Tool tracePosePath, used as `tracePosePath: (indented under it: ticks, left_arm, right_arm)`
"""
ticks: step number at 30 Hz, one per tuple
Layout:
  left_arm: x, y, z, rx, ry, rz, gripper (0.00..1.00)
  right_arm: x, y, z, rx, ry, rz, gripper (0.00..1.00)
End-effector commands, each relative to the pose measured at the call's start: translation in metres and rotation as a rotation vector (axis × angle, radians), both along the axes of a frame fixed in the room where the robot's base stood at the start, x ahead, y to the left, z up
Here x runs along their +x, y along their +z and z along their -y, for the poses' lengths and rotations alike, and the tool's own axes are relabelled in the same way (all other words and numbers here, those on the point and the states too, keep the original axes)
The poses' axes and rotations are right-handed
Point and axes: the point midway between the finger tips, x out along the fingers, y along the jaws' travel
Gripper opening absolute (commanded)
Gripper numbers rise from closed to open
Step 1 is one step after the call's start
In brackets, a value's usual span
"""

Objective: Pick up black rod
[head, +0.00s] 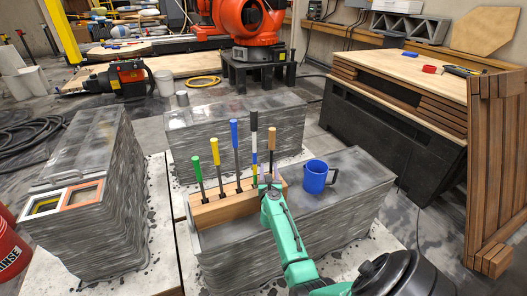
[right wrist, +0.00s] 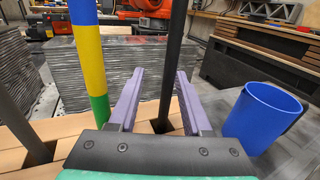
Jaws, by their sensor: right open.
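A wooden block (head: 212,211) holds several upright rods on the grey layered slab. One rod has a black top (head: 254,121) with white, blue, yellow and green bands below; its lower bands show in the right wrist view (right wrist: 91,60). To its right stands a rod with a tan top (head: 272,139) and dark shaft. My right gripper (head: 267,183) is low at the block's right end. In the right wrist view, my open fingers (right wrist: 158,98) flank a black shaft (right wrist: 172,75) standing in a hole; its top is out of frame. I cannot tell whether it is fully between them. My left gripper is not in view.
Green-, yellow- and blue-topped rods stand left in the block. A blue mug (head: 314,178) stands just right of the gripper, also in the right wrist view (right wrist: 262,118). Another layered block (head: 85,200) with two framed trays is at left. The slab right of the mug is clear.

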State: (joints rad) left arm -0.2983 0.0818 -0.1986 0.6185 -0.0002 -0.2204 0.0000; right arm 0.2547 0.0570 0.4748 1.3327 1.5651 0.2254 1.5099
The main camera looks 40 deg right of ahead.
Motion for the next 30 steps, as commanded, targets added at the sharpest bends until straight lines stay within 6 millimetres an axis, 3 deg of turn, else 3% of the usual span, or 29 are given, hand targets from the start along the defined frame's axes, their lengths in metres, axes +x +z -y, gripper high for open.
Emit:
tracePosePath:
  ticks: [2, 3, 6, 11, 30]
  left_arm:
    - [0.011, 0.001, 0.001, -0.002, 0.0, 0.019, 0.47]
    - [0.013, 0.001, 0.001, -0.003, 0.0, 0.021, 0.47]
    - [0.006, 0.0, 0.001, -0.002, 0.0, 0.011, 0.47]
    - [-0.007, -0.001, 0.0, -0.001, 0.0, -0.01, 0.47]
    - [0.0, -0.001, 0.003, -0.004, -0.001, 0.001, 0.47]
  right_arm:
    - [0.0, 0.0, 0.0, -0.001, -0.001, -0.001, 0.49]
    - [0.0, 0.0, 0.0, 0.0, -0.001, -0.001, 0.33]
    - [0.0, 0.0, 0.0, 0.0, -0.001, -0.001, 0.0]
    - [0.0, 0.0, 0.0, 0.0, 0.0, -0.001, 0.0]
    - [-0.001, -0.006, -0.002, 0.006, 0.001, -0.008, 0.0]
